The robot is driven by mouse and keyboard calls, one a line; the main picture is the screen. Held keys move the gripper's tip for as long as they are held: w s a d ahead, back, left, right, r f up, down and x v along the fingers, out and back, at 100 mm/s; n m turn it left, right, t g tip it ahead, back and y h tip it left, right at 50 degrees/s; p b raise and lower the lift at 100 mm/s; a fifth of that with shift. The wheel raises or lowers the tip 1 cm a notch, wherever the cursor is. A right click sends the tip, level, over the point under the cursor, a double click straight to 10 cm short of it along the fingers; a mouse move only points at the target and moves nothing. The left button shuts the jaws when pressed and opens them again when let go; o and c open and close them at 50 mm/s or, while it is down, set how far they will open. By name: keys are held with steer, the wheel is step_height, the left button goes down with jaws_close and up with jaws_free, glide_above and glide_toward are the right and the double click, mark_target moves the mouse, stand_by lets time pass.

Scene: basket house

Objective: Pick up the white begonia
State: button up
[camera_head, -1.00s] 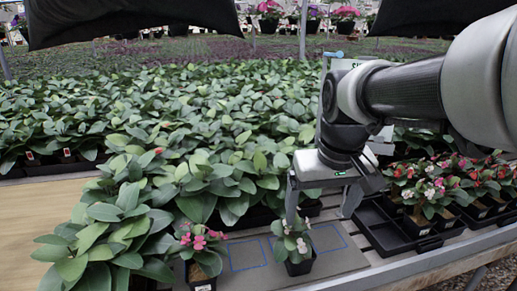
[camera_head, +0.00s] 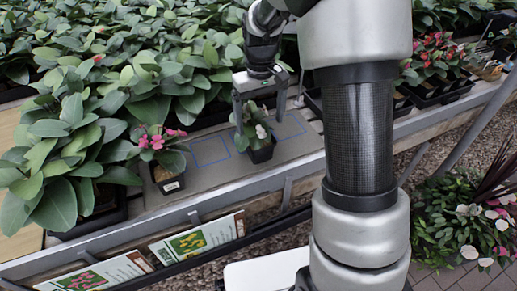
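The white begonia (camera_head: 259,134) is a small plant with green leaves and pale flowers in a black pot. It stands upright on the grey bench mat, between two blue square outlines. My gripper (camera_head: 260,120) points down over it, with one finger on each side of the plant's foliage. The fingers are wide apart, with the tips around leaf level above the pot (camera_head: 261,154). I cannot tell whether they touch the leaves.
A pink-flowered potted plant (camera_head: 160,154) stands to the left of the begonia. Large leafy plants (camera_head: 60,165) crowd the left and back. Black trays of red-flowered plants (camera_head: 440,62) are at the right. A metal bench rail (camera_head: 200,204) with sign cards (camera_head: 197,240) runs in front.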

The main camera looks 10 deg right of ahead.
mark_target(259, 142)
step_height(259, 142, down, 9)
steer(key=shift+w+r+b, duration=0.1)
steer(key=shift+r+b, duration=0.05)
steer(key=shift+b, duration=0.9)
steer(key=shift+r, duration=0.1)
steer(key=c, duration=1.3)
